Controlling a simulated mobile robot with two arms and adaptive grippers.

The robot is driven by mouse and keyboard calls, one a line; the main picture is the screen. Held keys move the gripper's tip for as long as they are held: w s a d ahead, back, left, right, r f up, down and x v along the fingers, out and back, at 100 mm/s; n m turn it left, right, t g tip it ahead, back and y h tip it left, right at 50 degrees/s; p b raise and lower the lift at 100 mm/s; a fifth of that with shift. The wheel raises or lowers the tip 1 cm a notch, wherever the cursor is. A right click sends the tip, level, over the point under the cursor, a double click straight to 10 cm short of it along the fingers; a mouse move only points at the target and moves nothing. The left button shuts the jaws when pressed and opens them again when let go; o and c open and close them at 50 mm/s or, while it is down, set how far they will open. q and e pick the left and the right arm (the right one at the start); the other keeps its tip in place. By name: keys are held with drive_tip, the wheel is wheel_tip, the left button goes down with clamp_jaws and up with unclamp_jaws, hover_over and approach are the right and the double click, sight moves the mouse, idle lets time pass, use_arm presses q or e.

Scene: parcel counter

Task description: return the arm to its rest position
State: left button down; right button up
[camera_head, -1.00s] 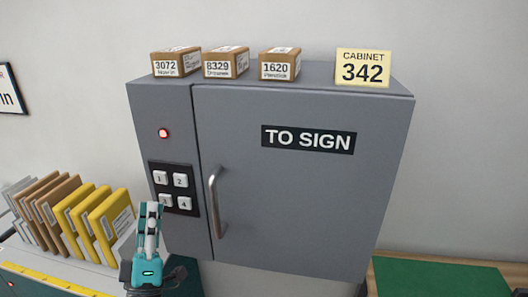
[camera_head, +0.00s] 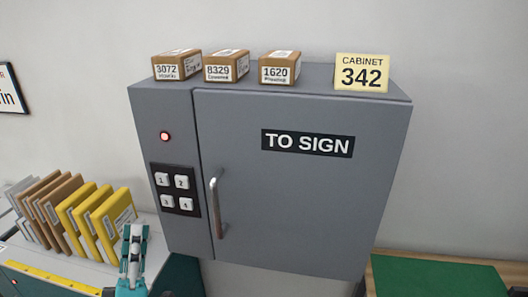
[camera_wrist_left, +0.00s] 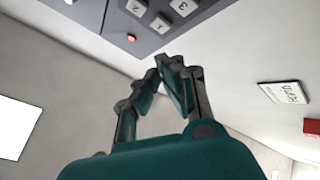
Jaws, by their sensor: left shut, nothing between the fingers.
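My left gripper (camera_head: 135,240) is at the lower left in the head view, below and left of the keypad (camera_head: 174,190), apart from it. Its fingers are shut with nothing between them; the closed tips also show in the left wrist view (camera_wrist_left: 172,68). The grey cabinet (camera_head: 300,200) marked "TO SIGN" has its door closed, with a vertical metal handle (camera_head: 217,208). A small lamp (camera_head: 165,136) above the keypad looks pale with a reddish rim. The keypad has buttons 1 to 4 and also shows in the wrist view (camera_wrist_left: 160,14). My right gripper is not in view.
Brown and yellow envelopes (camera_head: 112,215) stand in a row beside my left gripper. Three small boxes (camera_head: 227,66) and a "CABINET 342" sign (camera_head: 361,72) stand on the cabinet. A green mat (camera_head: 435,278) lies at the lower right.

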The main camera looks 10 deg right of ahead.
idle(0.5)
use_arm(q)
drive_tip(key=w+d+f+m+g, duration=0.1)
drive_tip(key=w+f+m+g, duration=0.15)
drive_tip(key=f, duration=0.75)
drive_tip(key=w+f+m+g, duration=0.15)
drive_tip(key=f+g, duration=0.25)
drive_tip(key=f, duration=0.7)
drive_tip(key=s+a+f+m+g+y, duration=0.1)
drive_tip(key=s+f+m+g, duration=0.15)
drive_tip(key=f, duration=0.95)
drive_tip(key=s+f+m+g, duration=0.1)
drive_tip(key=s+f+g, duration=0.3)
drive_tip(key=f, duration=0.9)
drive_tip(key=s+a+f+m+g+y, duration=0.25)
drive_tip(key=s+f+g, duration=0.45)
drive_tip(key=s+f, duration=1.05)
drive_tip(key=s+a+f+m+g, duration=0.1)
drive_tip(key=s+a+f+g, duration=0.1)
drive_tip(key=s, duration=0.8)
drive_tip(key=s+a+f+m+g, duration=0.2)
drive_tip(key=s+f, duration=0.4)
drive_tip(key=s, duration=0.4)
drive_tip(key=shift+s+a+f+g, duration=0.15)
drive_tip(key=shift+s+g, duration=0.15)
drive_tip(key=shift+g, duration=0.6)
